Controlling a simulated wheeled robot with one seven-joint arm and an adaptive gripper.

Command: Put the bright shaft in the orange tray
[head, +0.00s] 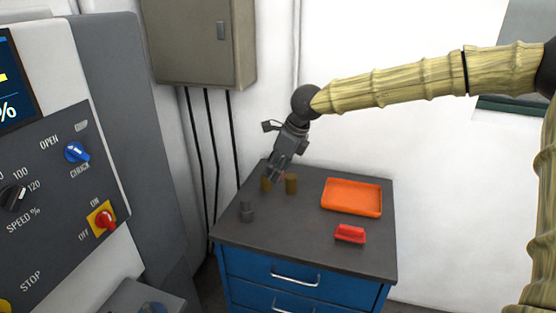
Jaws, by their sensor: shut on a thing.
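My gripper (273,174) is at the back left of the dark bench top, its fingers pointing down and to the left. It is shut on a small grey piece, seemingly the bright shaft, which is hard to tell from the grey fingers. The orange tray (352,209) lies flat at the back right of the bench top, to the right of my gripper, and looks empty.
A red object (350,233) lies in front of the tray. The blue drawer cabinet's top (300,235) is clear in the middle.

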